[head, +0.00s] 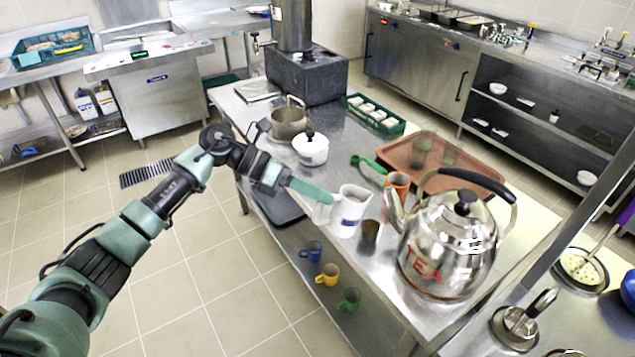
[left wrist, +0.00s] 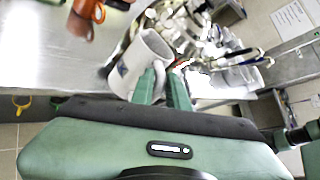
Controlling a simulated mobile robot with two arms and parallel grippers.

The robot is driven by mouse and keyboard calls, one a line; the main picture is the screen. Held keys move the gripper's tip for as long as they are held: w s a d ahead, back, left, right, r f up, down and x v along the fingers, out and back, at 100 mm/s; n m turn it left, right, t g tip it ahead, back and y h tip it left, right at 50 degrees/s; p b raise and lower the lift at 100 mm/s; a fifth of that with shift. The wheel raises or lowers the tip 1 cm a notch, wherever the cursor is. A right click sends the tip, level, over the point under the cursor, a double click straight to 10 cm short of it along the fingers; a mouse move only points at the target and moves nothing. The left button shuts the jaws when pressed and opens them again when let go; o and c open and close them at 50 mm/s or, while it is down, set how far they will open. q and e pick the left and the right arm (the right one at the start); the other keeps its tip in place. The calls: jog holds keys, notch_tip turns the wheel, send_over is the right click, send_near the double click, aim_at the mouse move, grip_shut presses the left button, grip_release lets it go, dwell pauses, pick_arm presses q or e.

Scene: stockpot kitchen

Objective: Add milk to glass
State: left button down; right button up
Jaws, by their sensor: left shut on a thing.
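A white jug (head: 350,212) with a small blue mark stands roughly upright at the front edge of the steel table. My left gripper (head: 328,197) reaches it from the left and is shut on its handle side. In the left wrist view the green fingers (left wrist: 163,86) meet at the white jug (left wrist: 146,60). I cannot tell whether the jug touches the table. A small dark glass (head: 370,238) stands just right of the jug, close to the edge. Clear glasses (head: 422,150) stand on the brown tray (head: 472,180). My right gripper is not in view.
A large steel tea kettle (head: 450,250) stands right of the dark glass. Coloured mugs (head: 327,275) sit on the lower shelf.

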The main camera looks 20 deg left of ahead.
pick_arm(q)
jog(key=r+y+p, duration=0.1)
jog(key=p, duration=0.1)
jog(key=w+d+g+y+p, duration=0.1)
jog(key=p, duration=0.2)
jog(key=shift+d+r+n+g+y, duration=0.15)
jog(key=shift+r+n+g+y, duration=0.15)
jog(key=shift+r+n, duration=0.1)
jog(key=shift+f, duration=0.2)
jog(key=shift+w+d+r+y, duration=0.1)
jog(key=shift+r+y, duration=0.2)
jog(key=shift+y, duration=0.1)
dwell(1.0)
jog(key=shift+w+d+r+g+y, duration=0.25)
jog(key=shift+d+r+g+y, duration=0.15)
jog(key=shift+r+y, duration=0.15)
dwell(5.0)
